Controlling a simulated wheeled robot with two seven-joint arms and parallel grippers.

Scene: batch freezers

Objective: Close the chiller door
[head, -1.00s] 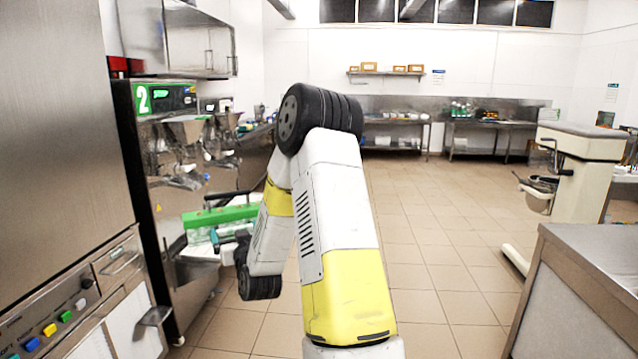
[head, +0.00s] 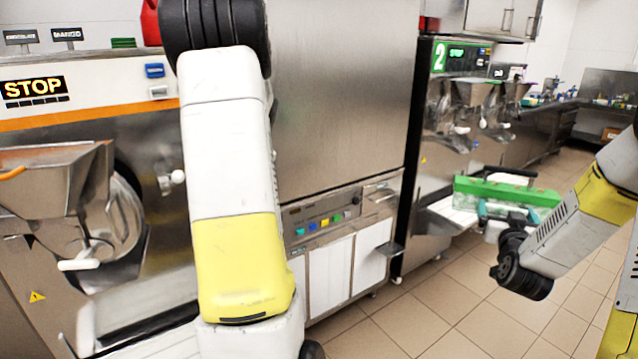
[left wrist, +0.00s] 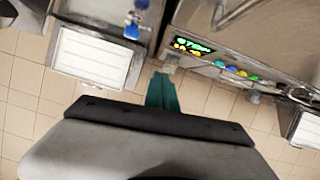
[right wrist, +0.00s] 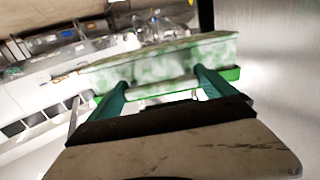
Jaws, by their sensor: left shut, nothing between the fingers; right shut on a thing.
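The chiller's broad steel front (head: 345,100) stands upright in the middle of the head view, above a control panel with coloured buttons. Whether its door is fully closed I cannot tell; my left arm covers its left edge. My left gripper (left wrist: 162,78) is shut and empty in the left wrist view, low in front of the machines; in the head view it is hidden. My right gripper (head: 484,212) is shut on a green box (head: 505,190) with a black handle. The box also spans the fingers in the right wrist view (right wrist: 165,62).
A freezer with a STOP display (head: 35,88) and steel hopper stands at left. A second freezer, marked 2 (head: 440,55), stands right of the chiller, close to the green box. A control panel (left wrist: 215,50) shows in the left wrist view. Tiled floor at right is free.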

